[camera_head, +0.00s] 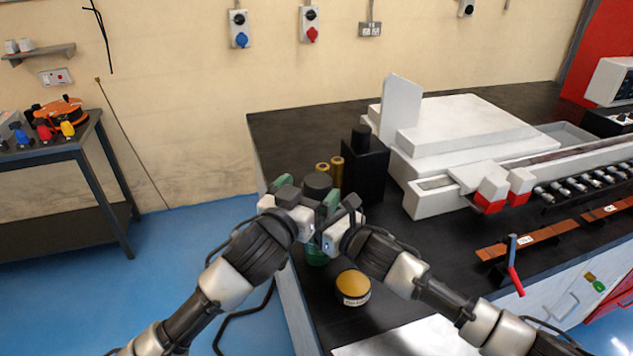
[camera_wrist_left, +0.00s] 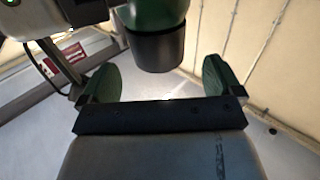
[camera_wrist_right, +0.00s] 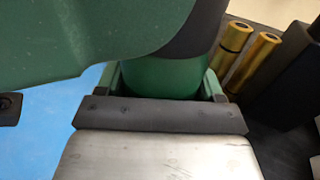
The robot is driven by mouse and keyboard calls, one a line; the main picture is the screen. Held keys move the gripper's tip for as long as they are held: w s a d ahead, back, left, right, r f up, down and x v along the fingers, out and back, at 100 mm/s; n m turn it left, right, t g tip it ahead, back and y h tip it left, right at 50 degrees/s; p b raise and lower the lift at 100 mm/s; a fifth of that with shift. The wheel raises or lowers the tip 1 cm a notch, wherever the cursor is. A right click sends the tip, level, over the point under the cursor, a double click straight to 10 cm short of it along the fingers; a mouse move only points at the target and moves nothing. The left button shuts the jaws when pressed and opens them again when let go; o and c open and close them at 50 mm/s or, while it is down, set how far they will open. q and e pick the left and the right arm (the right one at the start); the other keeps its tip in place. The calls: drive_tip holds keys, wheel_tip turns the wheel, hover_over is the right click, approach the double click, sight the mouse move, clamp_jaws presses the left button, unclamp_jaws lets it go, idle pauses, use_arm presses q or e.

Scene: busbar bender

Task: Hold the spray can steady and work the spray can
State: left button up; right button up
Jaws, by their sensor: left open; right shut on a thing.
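The spray can has a green body (camera_head: 316,256) and a black cap (camera_head: 317,184). It stands near the bench's left edge, mostly hidden behind my grippers. My right gripper (camera_head: 325,228) is shut on the can; in the right wrist view the green body (camera_wrist_right: 165,78) sits between its fingers. My left gripper (camera_head: 307,192) is open at the top of the can. In the left wrist view the black cap (camera_wrist_left: 156,48) shows beyond and between its spread green fingers, and contact cannot be told. A large green shape covers the upper left of the right wrist view.
Two brass cylinders (camera_head: 337,170) and a black box (camera_head: 365,168) stand close behind the can. A yellow-topped round tin (camera_head: 353,287) sits in front. The white bender (camera_head: 465,135) and copper bars (camera_head: 540,236) lie to the right.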

sight(318, 180)
use_arm(q)
drive_tip(key=shift+x, duration=2.1)
drive_tip(key=shift+c, duration=0.2)
drive_tip(key=c, duration=1.1)
drive_tip(key=shift+r, duration=0.15)
drive_tip(key=shift+r, duration=0.95)
drive_tip(key=shift+r, duration=0.1)
drive_tip(key=shift+r, duration=1.95)
use_arm(e)
drive_tip(key=o, duration=1.4)
drive_tip(key=shift+c, duration=0.2)
